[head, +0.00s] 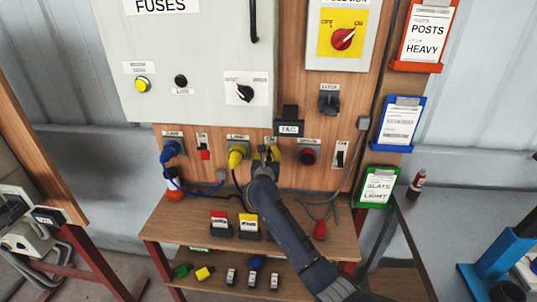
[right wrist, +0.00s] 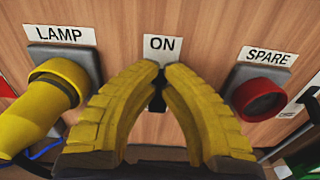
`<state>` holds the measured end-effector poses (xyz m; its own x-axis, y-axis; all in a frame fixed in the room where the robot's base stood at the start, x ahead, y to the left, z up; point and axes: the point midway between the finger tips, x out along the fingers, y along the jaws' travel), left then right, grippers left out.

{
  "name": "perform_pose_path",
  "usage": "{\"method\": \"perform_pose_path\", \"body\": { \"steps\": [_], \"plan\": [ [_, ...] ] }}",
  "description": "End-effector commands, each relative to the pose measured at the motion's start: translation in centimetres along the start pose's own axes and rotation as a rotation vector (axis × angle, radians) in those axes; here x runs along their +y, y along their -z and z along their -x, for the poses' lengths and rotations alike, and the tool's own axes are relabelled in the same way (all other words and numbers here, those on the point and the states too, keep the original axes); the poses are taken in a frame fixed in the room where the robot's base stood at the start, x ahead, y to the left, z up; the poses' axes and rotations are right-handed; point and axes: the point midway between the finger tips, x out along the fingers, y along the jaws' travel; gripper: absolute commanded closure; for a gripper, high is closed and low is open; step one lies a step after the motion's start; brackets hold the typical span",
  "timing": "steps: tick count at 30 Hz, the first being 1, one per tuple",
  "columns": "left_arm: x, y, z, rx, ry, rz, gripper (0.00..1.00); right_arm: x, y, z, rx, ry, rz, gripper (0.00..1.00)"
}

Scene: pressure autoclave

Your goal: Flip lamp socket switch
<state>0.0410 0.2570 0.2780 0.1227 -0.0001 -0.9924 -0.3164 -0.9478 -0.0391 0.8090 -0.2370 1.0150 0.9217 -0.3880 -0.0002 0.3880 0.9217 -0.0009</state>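The lamp socket (right wrist: 62,75) has a yellow plug (right wrist: 40,105) in it and a LAMP label above; in the head view the plug (head: 236,157) shows on the wooden panel. The lamp switch (right wrist: 157,92) is a small black part under an ON label, right of the socket, mostly hidden by my fingers. My right gripper (right wrist: 163,70) is at the switch, its yellow fingers drawn together with a narrow gap at the tips. Whether they pinch the switch I cannot tell. In the head view my right gripper (head: 268,154) covers the switch. My left gripper is not in view.
The red spare socket (right wrist: 260,95) is close on the right of my fingers. A blue plug (head: 169,152) is further left on the panel. A wooden shelf (head: 180,222) with several small blocks is below. Grey cables hang at the right.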

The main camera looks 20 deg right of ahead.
Motion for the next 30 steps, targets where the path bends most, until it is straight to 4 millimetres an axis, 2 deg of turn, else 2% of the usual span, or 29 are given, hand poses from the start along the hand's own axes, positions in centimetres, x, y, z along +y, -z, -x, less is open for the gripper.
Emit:
{"method": "perform_pose_path", "body": {
  "steps": [8, 30],
  "plan": [
    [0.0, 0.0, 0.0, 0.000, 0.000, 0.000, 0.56, 0.0, 0.2, 0.2, 0.000, 0.000, -0.001, 1.00],
    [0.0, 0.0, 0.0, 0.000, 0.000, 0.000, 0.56, 0.0, -0.9, 2.8, 0.000, 0.000, -0.002, 1.00]
  ]
}}
